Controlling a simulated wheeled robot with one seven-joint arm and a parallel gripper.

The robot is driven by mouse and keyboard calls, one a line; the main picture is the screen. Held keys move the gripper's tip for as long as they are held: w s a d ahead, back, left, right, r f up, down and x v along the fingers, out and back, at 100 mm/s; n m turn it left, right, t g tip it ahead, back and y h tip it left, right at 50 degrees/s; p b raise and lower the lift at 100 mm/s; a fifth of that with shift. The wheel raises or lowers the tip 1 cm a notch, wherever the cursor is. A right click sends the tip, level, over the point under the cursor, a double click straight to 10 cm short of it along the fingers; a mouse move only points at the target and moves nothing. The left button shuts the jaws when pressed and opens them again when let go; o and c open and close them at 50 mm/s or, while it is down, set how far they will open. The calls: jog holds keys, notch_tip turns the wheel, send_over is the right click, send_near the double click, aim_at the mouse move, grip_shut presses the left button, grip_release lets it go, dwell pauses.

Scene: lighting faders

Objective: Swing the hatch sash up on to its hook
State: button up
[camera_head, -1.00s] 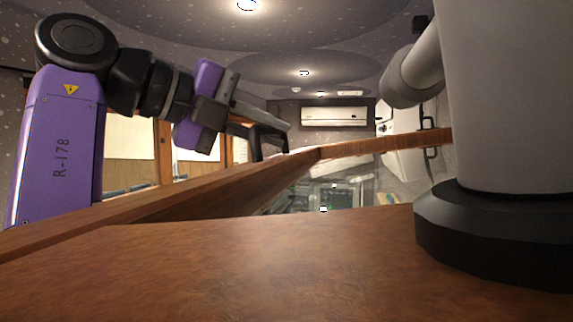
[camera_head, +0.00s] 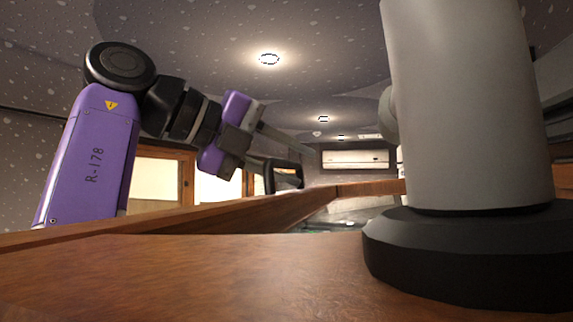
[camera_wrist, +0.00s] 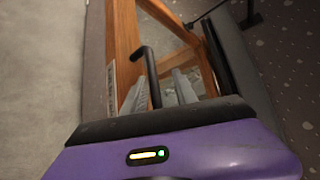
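My gripper (camera_wrist: 160,92) points at a wooden-framed sash (camera_wrist: 125,38) in the wrist view. Its two grey ribbed fingers are apart. A black bar handle (camera_wrist: 148,62) with a bent end reaches in between them, closer to the left finger; whether it touches that finger I cannot tell. In the head view my gripper (camera_head: 285,155) is at the left centre, in front of the wooden window frames (camera_head: 187,180), with a dark loop at its tips. A thin black fitting (camera_wrist: 251,14), possibly the hook, shows against the speckled surface at the wrist view's top right.
A brown wooden counter (camera_head: 230,275) with a raised wooden ledge (camera_head: 290,212) fills the foreground. A thick grey column on a black base (camera_head: 465,240) stands on the right. A white wall unit (camera_head: 355,159) is at the back, below the speckled ceiling (camera_head: 190,40).

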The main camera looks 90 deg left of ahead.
jog(key=shift+s, duration=0.15)
jog(key=shift+s+d+r, duration=0.1)
jog(key=shift+s+d, duration=0.05)
jog(key=shift+s, duration=0.3)
jog(key=b+v, duration=0.2)
jog(key=v, duration=0.4)
jog(key=shift+s+d+r, duration=0.2)
jog(key=shift+d+r, duration=0.1)
jog(key=shift+d, duration=0.1)
